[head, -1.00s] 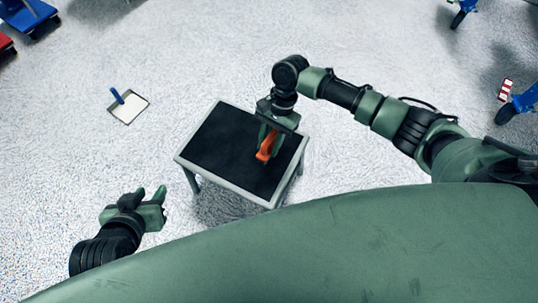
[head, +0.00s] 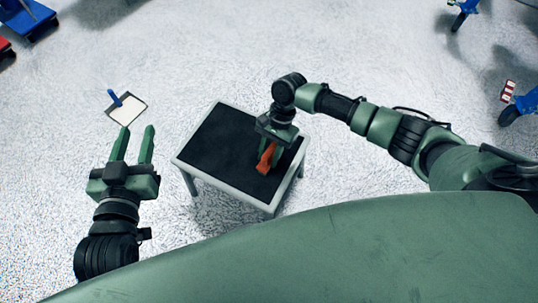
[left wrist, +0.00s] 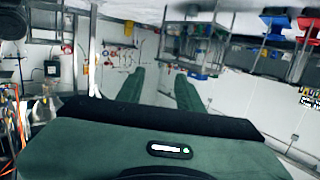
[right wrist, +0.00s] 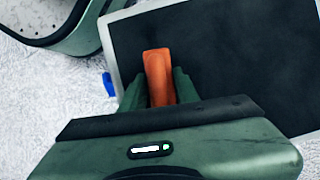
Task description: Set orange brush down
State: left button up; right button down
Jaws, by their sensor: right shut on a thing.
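The orange brush (head: 266,158) is at the right part of a small table with a black top and pale rim (head: 222,187). My right gripper (head: 272,152) points down over the table and is shut on the brush. The right wrist view shows the orange brush (right wrist: 158,75) between the two green fingers (right wrist: 160,88), over the black top. I cannot tell whether the brush touches the table. My left gripper (head: 132,145) is open and empty, left of the table, its fingers pointing away from my body. It also shows open in the left wrist view (left wrist: 158,85).
A white dustpan-like piece with a blue handle (head: 126,108) lies on the floor left of the table. Blue wheeled stands (head: 520,105) are at the right, and a blue cart (head: 30,18) is at the top left. The floor around the table is mostly clear.

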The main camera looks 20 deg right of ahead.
jog(key=shift+f, duration=0.1)
jog(key=c, duration=1.1)
grip_release()
jog(key=shift+o, duration=0.2)
